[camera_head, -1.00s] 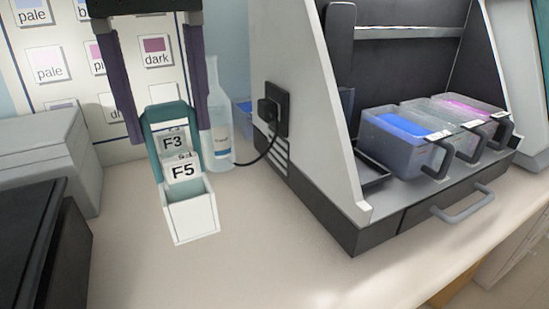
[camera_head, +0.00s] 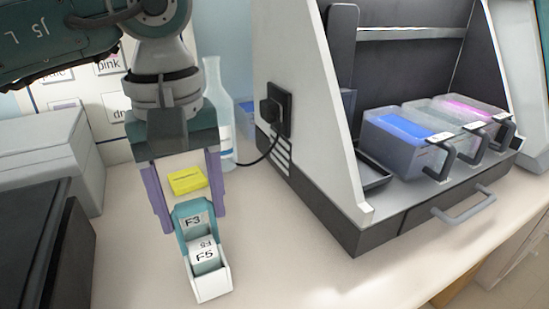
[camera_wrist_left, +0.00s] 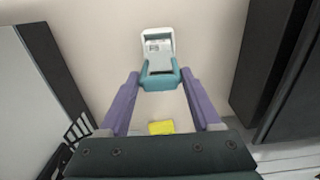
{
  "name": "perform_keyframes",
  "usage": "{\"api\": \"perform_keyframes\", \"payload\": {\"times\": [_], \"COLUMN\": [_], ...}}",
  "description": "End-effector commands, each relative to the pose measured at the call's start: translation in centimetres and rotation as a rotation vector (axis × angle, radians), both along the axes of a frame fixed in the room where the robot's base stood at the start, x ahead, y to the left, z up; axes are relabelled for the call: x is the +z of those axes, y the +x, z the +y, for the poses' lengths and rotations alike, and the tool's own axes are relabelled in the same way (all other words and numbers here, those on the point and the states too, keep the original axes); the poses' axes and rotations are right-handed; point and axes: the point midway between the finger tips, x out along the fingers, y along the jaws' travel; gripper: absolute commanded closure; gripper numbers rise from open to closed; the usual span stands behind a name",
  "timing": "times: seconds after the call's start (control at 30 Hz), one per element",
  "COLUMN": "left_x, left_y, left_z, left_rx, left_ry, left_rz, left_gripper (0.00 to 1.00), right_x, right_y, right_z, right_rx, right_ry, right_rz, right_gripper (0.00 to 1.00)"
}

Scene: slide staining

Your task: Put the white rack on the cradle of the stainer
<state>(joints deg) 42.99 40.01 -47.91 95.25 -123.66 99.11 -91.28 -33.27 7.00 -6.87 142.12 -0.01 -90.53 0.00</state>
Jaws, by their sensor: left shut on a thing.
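In the left wrist view the rack (camera_wrist_left: 158,40) shows beyond the fingertips (camera_wrist_left: 160,78). I cannot tell its height above the bench. The stainer (camera_head: 310,130) stands to the right with an open front. I cannot clearly make out its cradle. My right gripper is not in view.
Several clear tubs, including one with blue liquid (camera_head: 405,135), stand in the stainer above a grey drawer handle (camera_head: 463,205). A bottle (camera_head: 216,100) and cable are behind the gripper. A yellow item (camera_head: 187,180) shows between the fingers. Grey boxes (camera_head: 45,150) stand left. Bench between is clear.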

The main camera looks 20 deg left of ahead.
Motion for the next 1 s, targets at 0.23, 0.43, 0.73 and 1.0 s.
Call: {"api": "perform_keyframes", "payload": {"times": [0.23,0.43,0.73,1.0], "left_x": [-0.2,-0.2,0.5,6.1], "left_y": [0.0,0.0,0.1,0.2], "left_z": [0.0,0.0,0.0,0.0], "left_rx": [0.000,0.000,0.000,-0.002], "left_ry": [0.000,0.000,0.000,0.000], "left_rz": [0.000,0.000,-0.001,-0.008], "left_gripper": [0.21,0.05,0.05,0.05], "right_x": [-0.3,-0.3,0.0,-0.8], "right_y": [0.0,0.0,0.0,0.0], "right_z": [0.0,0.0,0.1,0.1], "right_rx": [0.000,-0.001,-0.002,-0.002], "right_ry": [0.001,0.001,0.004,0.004], "right_rz": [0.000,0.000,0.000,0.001], "right_gripper": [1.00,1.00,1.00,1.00]}}
